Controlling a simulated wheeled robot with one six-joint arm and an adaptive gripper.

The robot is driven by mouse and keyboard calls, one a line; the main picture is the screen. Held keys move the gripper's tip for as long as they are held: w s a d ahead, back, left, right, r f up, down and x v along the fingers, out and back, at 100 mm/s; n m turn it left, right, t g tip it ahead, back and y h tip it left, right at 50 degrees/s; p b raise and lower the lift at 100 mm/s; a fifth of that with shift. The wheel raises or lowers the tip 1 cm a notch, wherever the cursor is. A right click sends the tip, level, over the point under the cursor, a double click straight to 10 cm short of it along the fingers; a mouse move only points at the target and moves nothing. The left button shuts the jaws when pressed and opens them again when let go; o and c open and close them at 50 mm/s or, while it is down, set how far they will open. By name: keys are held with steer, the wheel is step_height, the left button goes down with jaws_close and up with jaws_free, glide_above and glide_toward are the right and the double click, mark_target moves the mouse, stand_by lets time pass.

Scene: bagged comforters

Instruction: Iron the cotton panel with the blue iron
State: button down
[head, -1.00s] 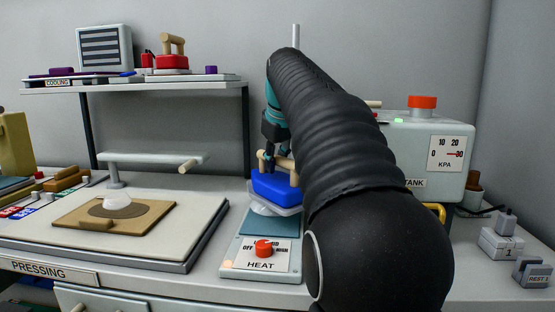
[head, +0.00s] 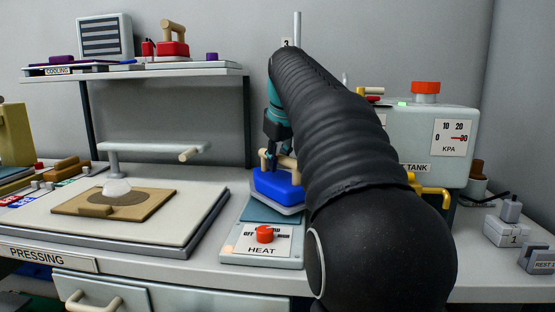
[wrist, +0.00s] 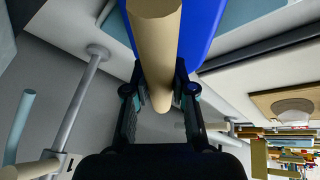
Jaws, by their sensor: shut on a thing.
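The blue iron (head: 277,185) has a tan handle and a pale sole. My gripper (head: 275,148) is shut on that handle from above; the handle (wrist: 158,55) lies between the fingers in the wrist view. The iron is over the rear of the heat plate (head: 268,212); I cannot tell whether it touches. A tan panel (head: 160,205) with a dark oval patch lies on the pale pressing board (head: 205,215) at left, probably the cotton panel. A whitish rounded blob (head: 117,187) shows over the patch. My arm hides the iron's right side.
A red knob (head: 264,234) is on the heat unit's front. A bar on a post (head: 153,148) stands behind the panel. The shelf (head: 140,73) above carries a red iron (head: 168,48). A grey tank (head: 440,120) stands right, partly behind my arm.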

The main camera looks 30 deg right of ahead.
steer(key=shift+f+b, duration=0.35)
steer(key=shift+f, duration=0.1)
stand_by(0.6)
steer(key=shift+c, duration=1.2)
jaws_free()
steer(key=shift+f, duration=0.15)
steer(key=shift+r, duration=0.2)
steer(key=shift+w+p+v, duration=0.2)
steer(key=shift+p+v, duration=1.7)
steer(key=shift+v, duration=1.5)
steer(key=shift+w+d, duration=0.1)
steer(key=shift+w, duration=0.05)
steer(key=shift+r, duration=0.5)
steer(key=v, duration=1.1)
